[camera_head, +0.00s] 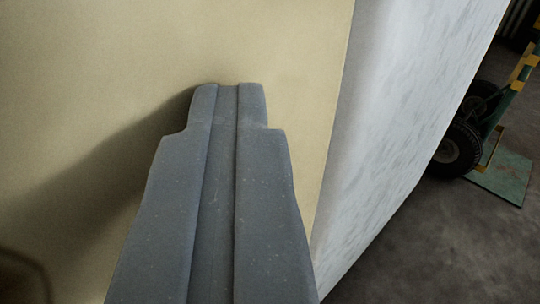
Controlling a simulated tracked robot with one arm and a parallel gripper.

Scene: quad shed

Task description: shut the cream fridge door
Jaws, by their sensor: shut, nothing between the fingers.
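A broad cream panel (80,70), which looks like the fridge door, fills the left and middle of the view. My gripper (229,90) is shut and empty, with its tips pointing at this panel. The tips are very close to the panel; I cannot tell whether they touch it. The gripper's shadow falls on the cream surface to the left. The panel's right edge runs down the view just right of the gripper. No handle or hinge shows, and I cannot tell how far the door stands open.
A pale grey-white mottled surface (410,110) adjoins the cream panel's right edge. Farther right stands a green hand truck (500,179) with yellow-and-black stripes and a black wheel (457,148). The dark concrete floor (430,255) is clear at the lower right.

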